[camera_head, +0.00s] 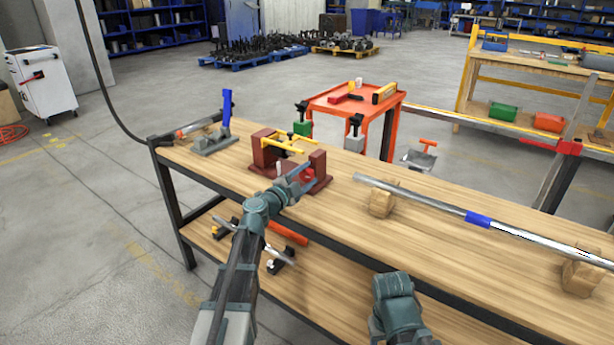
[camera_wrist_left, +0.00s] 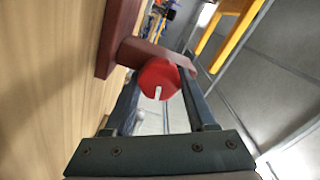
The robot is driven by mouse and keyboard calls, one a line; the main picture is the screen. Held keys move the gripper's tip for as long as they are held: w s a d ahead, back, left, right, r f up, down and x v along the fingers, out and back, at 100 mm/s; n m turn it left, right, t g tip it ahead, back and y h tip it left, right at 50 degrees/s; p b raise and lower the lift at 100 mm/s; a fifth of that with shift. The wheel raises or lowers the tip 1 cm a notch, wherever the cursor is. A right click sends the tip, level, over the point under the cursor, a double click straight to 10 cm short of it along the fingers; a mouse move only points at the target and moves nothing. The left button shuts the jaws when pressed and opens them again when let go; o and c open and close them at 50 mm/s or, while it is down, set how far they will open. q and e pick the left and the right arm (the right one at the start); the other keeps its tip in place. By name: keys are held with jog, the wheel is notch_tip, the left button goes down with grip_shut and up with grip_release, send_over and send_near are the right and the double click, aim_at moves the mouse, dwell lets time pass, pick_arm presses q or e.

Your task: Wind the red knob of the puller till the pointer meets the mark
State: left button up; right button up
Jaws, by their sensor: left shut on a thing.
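The puller (camera_head: 264,151) is a dark red frame with yellow bars, standing on the wooden bench. Its red knob (camera_head: 309,174) is on the near right block, partly hidden by my left gripper (camera_head: 298,181). In the left wrist view the red knob (camera_wrist_left: 158,74) is faceted, with a white stripe pointing toward the gripper's palm. The fingers of my left gripper (camera_wrist_left: 160,88) are shut on it, one on each side. The pointer and the mark cannot be made out. My right arm shows at the lower middle of the head view, but its fingers do not.
The bench (camera_head: 440,230) carries a blue-handled clamp (camera_head: 215,138) left of the puller and a long metal bar (camera_head: 430,205) on wooden blocks at the right. Behind stands an orange cart (camera_head: 362,110). A lower shelf (camera_head: 310,275) holds tools. Bare wood lies right of the puller.

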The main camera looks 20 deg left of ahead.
pick_arm(q)
jog(key=shift+s+m, duration=0.1)
jog(key=shift+m, duration=0.3)
jog(key=o, duration=1.4)
jog(key=v, duration=1.3)
jog(key=shift+s+a, duration=0.1)
jog(key=shift+s, duration=0.25)
